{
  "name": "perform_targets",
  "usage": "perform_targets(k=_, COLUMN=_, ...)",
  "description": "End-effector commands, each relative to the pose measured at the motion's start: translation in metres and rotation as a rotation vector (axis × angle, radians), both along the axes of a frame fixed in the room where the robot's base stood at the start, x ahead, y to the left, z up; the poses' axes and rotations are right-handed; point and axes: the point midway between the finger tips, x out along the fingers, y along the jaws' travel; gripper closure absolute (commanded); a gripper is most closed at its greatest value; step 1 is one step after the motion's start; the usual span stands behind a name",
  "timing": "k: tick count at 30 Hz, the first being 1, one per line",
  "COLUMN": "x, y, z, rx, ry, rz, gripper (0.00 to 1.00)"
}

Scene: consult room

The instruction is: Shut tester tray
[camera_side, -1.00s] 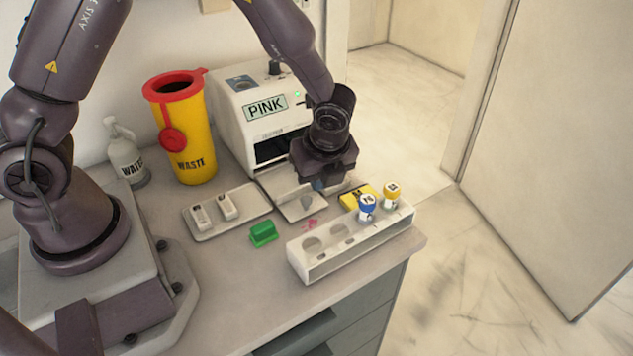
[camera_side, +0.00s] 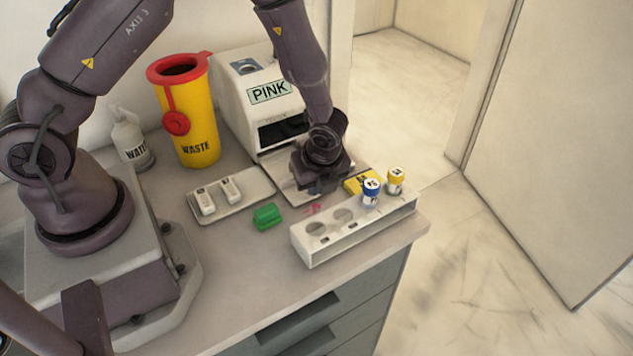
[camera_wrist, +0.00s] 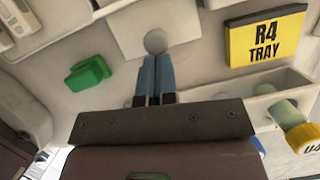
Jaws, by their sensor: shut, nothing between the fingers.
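The tester (camera_side: 262,110) is a white box labelled PINK at the back of the counter. Its pale tray (camera_side: 280,173) sticks out in front of a dark opening. In the wrist view the tray (camera_wrist: 130,32) is at the top, with a round grey knob (camera_wrist: 155,42) at its near edge. My gripper (camera_wrist: 155,62) is shut and empty, its blue-grey fingertips right at the knob in that picture; I cannot tell whether they touch. In the side view my gripper (camera_side: 320,186) is low over the tray's front end, and its hand hides the knob.
A white rack (camera_side: 345,236) with blue-capped (camera_side: 371,190) and yellow-capped (camera_side: 396,178) vials stands at front right.

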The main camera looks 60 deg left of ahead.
Motion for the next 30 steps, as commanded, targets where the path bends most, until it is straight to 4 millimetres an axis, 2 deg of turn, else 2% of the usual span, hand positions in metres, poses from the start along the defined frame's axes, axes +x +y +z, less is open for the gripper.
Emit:
perform_targets(k=9, x=0.0, y=0.077, z=0.0, rx=0.001, ry=0.0, rz=0.009, gripper=1.0)
perform_targets(k=12, x=0.0, y=0.095, z=0.0, rx=0.001, ry=0.0, rz=0.007, gripper=1.0)
perform_targets(k=17, x=-0.001, y=0.106, z=0.0, rx=0.001, ry=0.001, rz=0.003, gripper=1.0)
perform_targets(k=26, x=-0.001, y=0.105, z=0.0, rx=0.001, ry=0.001, rz=0.002, gripper=1.0)
perform_targets(k=30, x=0.0, y=0.103, z=0.008, rx=0.001, ry=-0.003, rz=0.001, gripper=1.0)
